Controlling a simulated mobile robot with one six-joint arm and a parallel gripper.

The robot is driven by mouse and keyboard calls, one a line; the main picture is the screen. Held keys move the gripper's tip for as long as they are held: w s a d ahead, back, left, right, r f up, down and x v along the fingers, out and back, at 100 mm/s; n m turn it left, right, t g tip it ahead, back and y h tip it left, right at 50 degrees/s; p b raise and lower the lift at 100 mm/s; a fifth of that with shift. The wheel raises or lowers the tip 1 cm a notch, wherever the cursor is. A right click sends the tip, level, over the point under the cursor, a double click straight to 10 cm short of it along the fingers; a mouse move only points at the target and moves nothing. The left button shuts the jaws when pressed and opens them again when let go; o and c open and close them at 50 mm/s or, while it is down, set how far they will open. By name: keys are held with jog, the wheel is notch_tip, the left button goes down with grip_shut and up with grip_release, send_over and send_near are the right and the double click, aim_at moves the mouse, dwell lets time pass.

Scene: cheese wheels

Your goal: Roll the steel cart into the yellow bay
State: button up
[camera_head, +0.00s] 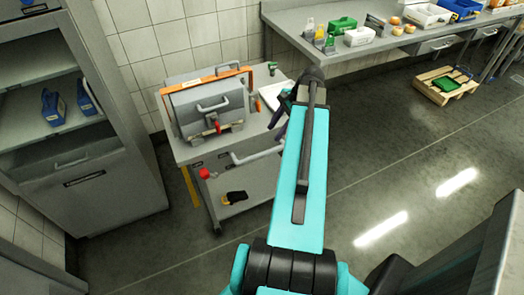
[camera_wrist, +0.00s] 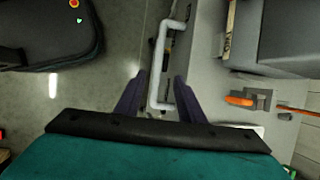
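The steel cart (camera_head: 262,182) stands left of centre in the head view, near the tiled wall. A pale bar handle (camera_head: 258,155) juts from its near side. In the wrist view the handle (camera_wrist: 158,62) runs up from between my two dark fingers. My gripper (camera_head: 281,112) is at the right end of the handle in the head view, partly hidden by my arm. In the wrist view my gripper (camera_wrist: 160,92) is open, fingers apart on either side of the bar. A yellow strip (camera_head: 190,186) shows on the floor left of the cart; the rest of the bay is not clearly visible.
A grey case (camera_head: 210,105) with an orange bar rests on the cart top. A tall steel cabinet (camera_head: 95,190) stands close on the left. A bench (camera_head: 385,42) runs along the back right, with a pallet (camera_head: 440,88) beside it.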

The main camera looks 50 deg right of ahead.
aim_at(260, 153)
jog(key=shift+f, duration=0.1)
jog(key=shift+p+x, duration=1.4)
jog(key=shift+x, duration=5.4)
jog(key=shift+d, duration=0.1)
